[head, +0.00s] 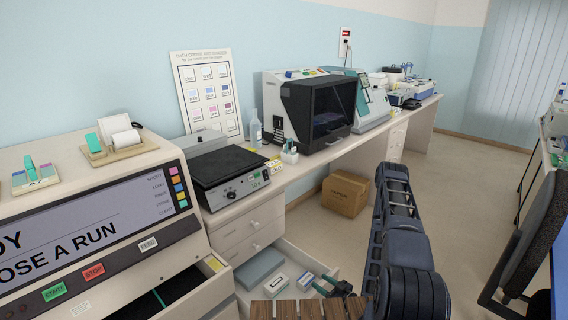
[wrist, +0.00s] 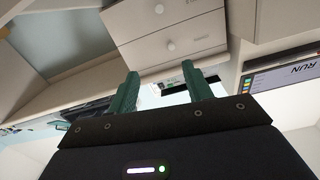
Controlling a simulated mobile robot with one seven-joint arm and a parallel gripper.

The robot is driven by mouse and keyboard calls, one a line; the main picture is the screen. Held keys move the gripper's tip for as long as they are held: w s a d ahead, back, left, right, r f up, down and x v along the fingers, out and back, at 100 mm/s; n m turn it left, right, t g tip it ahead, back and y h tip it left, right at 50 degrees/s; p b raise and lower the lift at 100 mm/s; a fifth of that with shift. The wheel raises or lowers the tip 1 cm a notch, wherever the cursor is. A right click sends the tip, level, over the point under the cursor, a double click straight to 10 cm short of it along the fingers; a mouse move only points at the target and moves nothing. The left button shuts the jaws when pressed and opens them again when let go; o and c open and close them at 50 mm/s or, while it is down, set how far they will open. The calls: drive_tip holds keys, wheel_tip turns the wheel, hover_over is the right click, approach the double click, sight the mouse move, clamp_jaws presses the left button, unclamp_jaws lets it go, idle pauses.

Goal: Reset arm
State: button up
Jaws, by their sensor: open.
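My gripper (head: 326,284) is low in the head view, at the right side of an open drawer (head: 328,262). Its green fingers are partly hidden by my arm. In the wrist view the gripper (wrist: 161,88) has its two green fingers spread apart with nothing held between them. Two closed drawer fronts with round knobs show beyond the fingers in that view, which looks upside down. I cannot tell whether the gripper touches the drawer.
The open drawer holds a grey box (head: 259,268) and small white boxes (head: 277,284). The staining machine (head: 110,225) stands left, with a hotplate-like device (head: 232,177) beside it. A cardboard box (head: 345,194) sits under the bench. A chair (head: 530,235) stands right; floor between is clear.

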drive_tip(key=w+d+r+n+g+h, duration=0.2)
drive_tip(key=w+d+r+h, duration=0.1)
drive_tip(key=w+r, duration=0.3)
drive_tip(key=w+d+r+n+g+h, duration=0.2)
drive_tip(key=w+d+r, duration=0.15)
drive_tip(key=w, duration=0.55)
drive_tip(key=w+d+r+m+g+h, duration=0.1)
drive_tip(key=d+r+h, duration=0.2)
drive_tip(key=r, duration=0.6)
drive_tip(key=w+d+r+m+h, duration=0.2)
drive_tip(key=d+r+h, duration=0.1)
drive_tip(key=r, duration=0.6)
drive_tip(key=s+d+r+m+g+h, duration=0.1)
drive_tip(key=s+r+m, duration=0.1)
drive_tip(key=s+r, duration=0.45)
drive_tip(key=s+d+r+m+h, duration=0.1)
drive_tip(key=s+r+m+h, duration=0.15)
drive_tip(key=r, duration=0.75)
drive_tip(key=s+a+r+m, duration=0.1)
drive_tip(key=s+r, duration=0.2)
drive_tip(key=s, duration=0.4)
drive_tip(key=s+a+r+m+g+y, duration=0.1)
drive_tip(key=s+a+r, duration=0.1)
drive_tip(key=s+r, duration=0.2)
drive_tip(key=s+a+r+m+g+y, duration=0.1)
drive_tip(key=s+r, duration=0.3)
drive_tip(key=s, duration=0.5)
drive_tip(key=shift+s+a+m, duration=0.25)
drive_tip(key=shift+s+m, duration=0.05)
drive_tip(key=shift+m, duration=0.15)
